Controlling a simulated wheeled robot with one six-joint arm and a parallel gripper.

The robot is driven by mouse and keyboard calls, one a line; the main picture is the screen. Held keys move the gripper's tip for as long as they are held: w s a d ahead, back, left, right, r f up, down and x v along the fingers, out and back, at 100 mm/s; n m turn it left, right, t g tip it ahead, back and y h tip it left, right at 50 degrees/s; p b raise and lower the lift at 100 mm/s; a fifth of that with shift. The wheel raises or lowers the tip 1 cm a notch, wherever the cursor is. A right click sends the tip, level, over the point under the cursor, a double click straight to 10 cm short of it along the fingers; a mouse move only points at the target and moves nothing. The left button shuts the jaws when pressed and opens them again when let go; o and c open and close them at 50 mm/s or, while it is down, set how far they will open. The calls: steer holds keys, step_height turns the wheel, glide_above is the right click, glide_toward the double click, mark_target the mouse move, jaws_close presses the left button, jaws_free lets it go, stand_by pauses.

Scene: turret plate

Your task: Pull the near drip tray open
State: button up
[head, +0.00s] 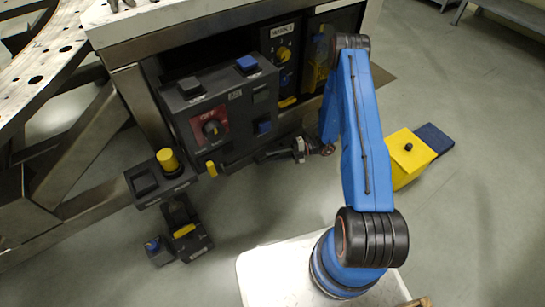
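No part is clearly marked as a drip tray. A low black tray-like unit with a yellow handle (184,231) stands near the floor at lower left, below a black box with a yellow knob. Another yellow handle (211,168) sticks out at the lower edge of the black control panel (187,125). My gripper (262,156) is dark and points left, just below and in front of the panel, to the right of both handles. It looks apart from them. Its fingers blend into the dark background, so their opening is unclear.
The panel carries a red plate with a dial (212,129), a blue button (246,63) and a black button. A black box with a yellow knob (167,161) is at left. A yellow box (409,154) and blue block (434,138) stand at right. Floor is open in front.

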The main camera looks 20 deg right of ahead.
steer(key=shift+a, duration=0.35)
steer(key=shift+c, duration=0.6)
jaws_close()
steer(key=s+d, duration=0.4)
steer(key=s, duration=0.8)
steer(key=s+d, duration=0.4)
steer(key=s, duration=0.8)
steer(key=shift+s, duration=0.15)
steer(key=shift+o, duration=0.6)
jaws_free()
steer(key=shift+d, duration=0.1)
steer(key=s+d+r, duration=0.1)
steer(key=d, duration=1.6)
steer(key=shift+r, duration=0.15)
